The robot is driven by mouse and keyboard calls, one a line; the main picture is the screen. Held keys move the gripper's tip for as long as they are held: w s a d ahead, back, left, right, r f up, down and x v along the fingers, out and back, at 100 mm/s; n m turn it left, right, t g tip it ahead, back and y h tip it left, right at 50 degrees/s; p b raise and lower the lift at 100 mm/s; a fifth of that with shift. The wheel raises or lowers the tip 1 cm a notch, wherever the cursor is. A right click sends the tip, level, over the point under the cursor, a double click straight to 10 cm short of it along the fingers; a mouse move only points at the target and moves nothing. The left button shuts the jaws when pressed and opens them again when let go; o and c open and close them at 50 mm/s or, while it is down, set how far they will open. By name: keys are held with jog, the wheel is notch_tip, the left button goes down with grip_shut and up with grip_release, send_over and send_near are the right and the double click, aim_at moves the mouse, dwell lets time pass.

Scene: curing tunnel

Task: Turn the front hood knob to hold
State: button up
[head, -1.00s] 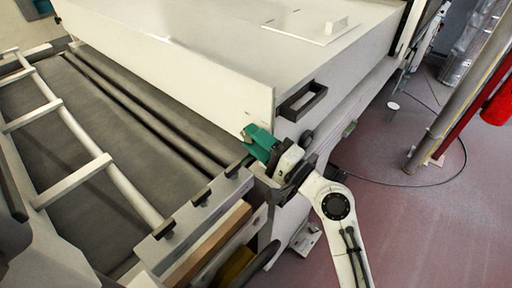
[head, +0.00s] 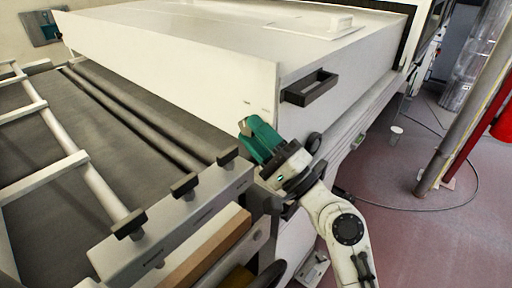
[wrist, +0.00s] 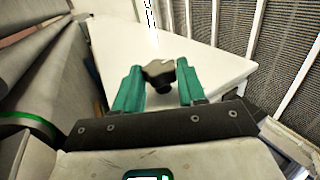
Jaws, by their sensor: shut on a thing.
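The white hood (head: 180,60) spans the conveyor in the head view, and its white face fills the middle of the wrist view (wrist: 215,65). A dark front hood knob (wrist: 158,76) stands out from that face. My gripper (wrist: 157,82) has its two green fingers on either side of the knob, shut on it. In the head view my gripper (head: 258,138) is at the hood's near corner, and its fingers hide the held knob there. The knob's markings and its setting cannot be read.
At right are a post (head: 450,120), a red cylinder (head: 503,122) and a cable on open floor.

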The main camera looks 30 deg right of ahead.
dwell(0.4)
jog(key=o, duration=1.1)
jog(key=shift+c, duration=0.2)
jog(key=b+v, duration=0.4)
jog(key=v, duration=0.6)
jog(key=shift+s+f, duration=0.25)
jog(key=shift+f, duration=0.1)
jog(key=shift+d, duration=0.15)
